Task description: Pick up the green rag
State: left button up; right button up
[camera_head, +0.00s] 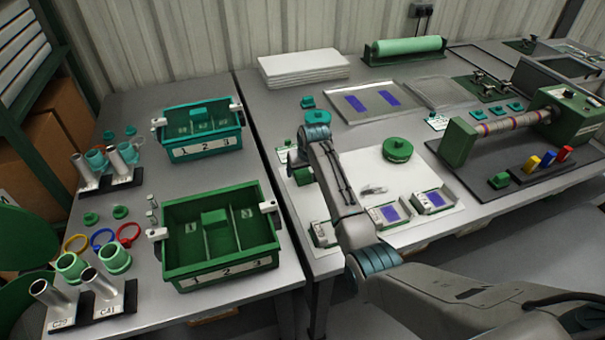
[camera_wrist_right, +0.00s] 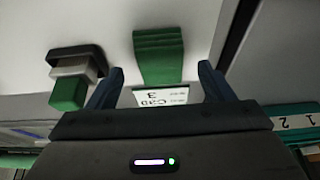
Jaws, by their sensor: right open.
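The green rag (camera_wrist_right: 158,58) looks like a folded strip with layered ridges at one end. In the right wrist view it lies on the pale surface, its lower end between and beyond my right fingers. My right gripper (camera_wrist_right: 160,85) is open, with one dark blue finger on each side and nothing held. In the head view my right gripper (camera_head: 297,158) points down over the left end of the white mat. A green patch beside it, probably the rag (camera_head: 303,177), is partly covered by the arm. My left gripper is not in view.
A white card (camera_wrist_right: 165,96) lies by the rag. A teal bin (camera_head: 205,147) and a green bin (camera_head: 222,270) stand on the left table. A round green object (camera_head: 397,150) lies right of my arm.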

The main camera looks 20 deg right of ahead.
aim_at(303, 173)
jog(key=shift+w+f, duration=0.25)
jog(key=shift+f, duration=0.35)
jog(key=shift+w+f, duration=0.15)
jog(key=shift+f, duration=0.2)
jog(key=shift+w+f, duration=0.1)
jog(key=shift+f, duration=0.05)
jog(key=c, duration=1)
jog(key=shift+r, duration=0.2)
jog(key=shift+c, duration=0.3)
notch_tip(303, 173, up, 8)
jog(key=shift+r+b, duration=0.25)
jog(key=shift+b, duration=0.35)
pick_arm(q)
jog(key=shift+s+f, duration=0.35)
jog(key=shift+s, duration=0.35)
pick_arm(e)
jog(key=shift+r, duration=0.65)
jog(key=o, duration=0.4)
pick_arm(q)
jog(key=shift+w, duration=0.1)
pick_arm(e)
jog(key=c, duration=0.3)
